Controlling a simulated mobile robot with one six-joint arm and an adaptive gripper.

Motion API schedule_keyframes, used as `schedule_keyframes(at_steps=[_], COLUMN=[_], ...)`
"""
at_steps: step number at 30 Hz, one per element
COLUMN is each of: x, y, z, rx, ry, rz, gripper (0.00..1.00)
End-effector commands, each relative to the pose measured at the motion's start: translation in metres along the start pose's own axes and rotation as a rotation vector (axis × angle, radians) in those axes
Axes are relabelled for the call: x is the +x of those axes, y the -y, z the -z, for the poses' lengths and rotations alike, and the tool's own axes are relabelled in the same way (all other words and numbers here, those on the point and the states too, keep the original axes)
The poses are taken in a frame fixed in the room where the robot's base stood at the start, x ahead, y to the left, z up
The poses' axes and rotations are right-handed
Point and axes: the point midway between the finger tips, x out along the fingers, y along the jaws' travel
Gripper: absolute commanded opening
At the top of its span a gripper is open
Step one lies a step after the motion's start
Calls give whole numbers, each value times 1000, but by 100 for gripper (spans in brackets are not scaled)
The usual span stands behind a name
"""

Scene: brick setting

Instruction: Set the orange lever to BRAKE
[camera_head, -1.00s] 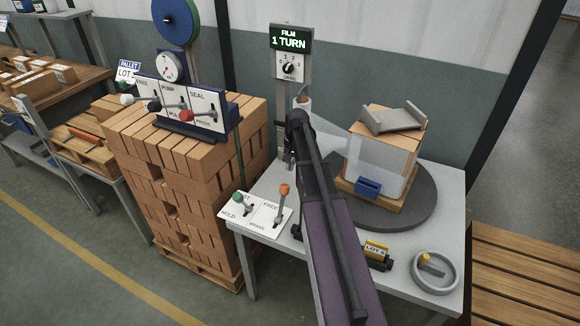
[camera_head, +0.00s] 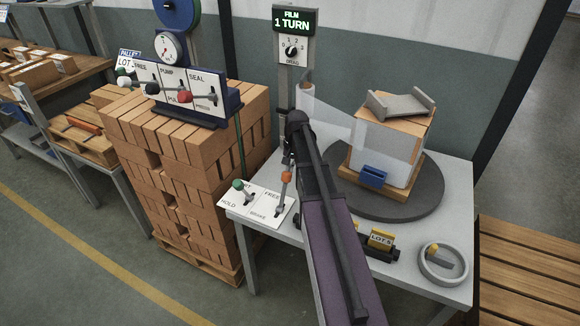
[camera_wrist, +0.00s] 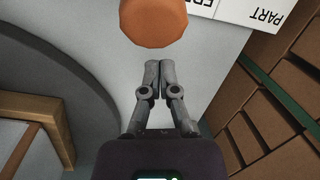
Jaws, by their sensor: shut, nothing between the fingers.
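The orange lever (camera_head: 286,177) stands on a white plate at the table's left corner, with FREE printed at its far side and BRAKE (camera_head: 258,214) at its near side. Its knob is up toward the FREE side; its exact setting is hard to tell. In the wrist view the orange knob (camera_wrist: 154,20) lies just beyond my fingertips and partly covers the FREE label. My gripper (camera_wrist: 160,65) is shut and empty, with a small gap to the knob in that picture. In the head view my gripper (camera_head: 288,158) is at the knob's far side, partly hidden by my arm.
A green-knobbed lever (camera_head: 239,186) stands left of the orange one on the same plate (camera_head: 235,203). A turntable (camera_head: 425,205) with a wrapped brick stack is to the right. A stacked brick pallet (camera_head: 185,190) and a lever panel (camera_head: 180,90) stand to the left.

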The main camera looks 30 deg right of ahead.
Motion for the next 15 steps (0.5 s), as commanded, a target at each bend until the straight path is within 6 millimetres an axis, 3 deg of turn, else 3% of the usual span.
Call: schedule_keyframes(at_steps=[6, 15], x=[-9, -9], y=[0, 0], z=[-20, -25], rx=[1, 1], ry=[0, 0], rz=[0, 0], gripper=[0, 0])
